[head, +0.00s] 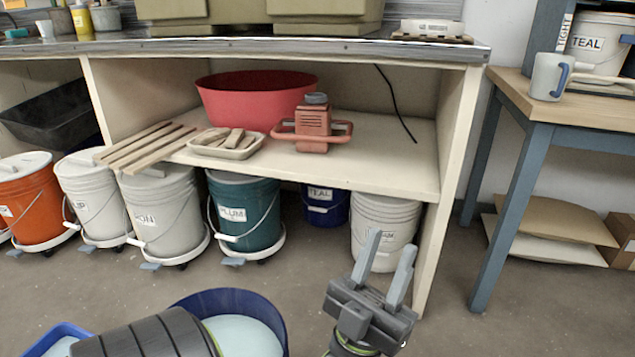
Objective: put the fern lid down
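My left gripper (390,250) is at the lower middle, in front of the shelf unit. Its two grey fingers point up and stand apart with nothing between them. I cannot make out a lid marked fern. A blue open bucket (276,310) with pale contents stands at the bottom, partly hidden by my dark arm link. A white bucket (384,222) under the shelf, behind the gripper, has a label too small to read. My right gripper is not in view.
Lidded buckets on wheeled bases stand under the shelf: orange (35,205), white (165,210), teal marked PLUM (245,205). A blue bucket marked TEAL (326,208) stands further back. The shelf (390,165) holds a red basin (250,100). A blue-legged table (515,190) is right. Floor between is clear.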

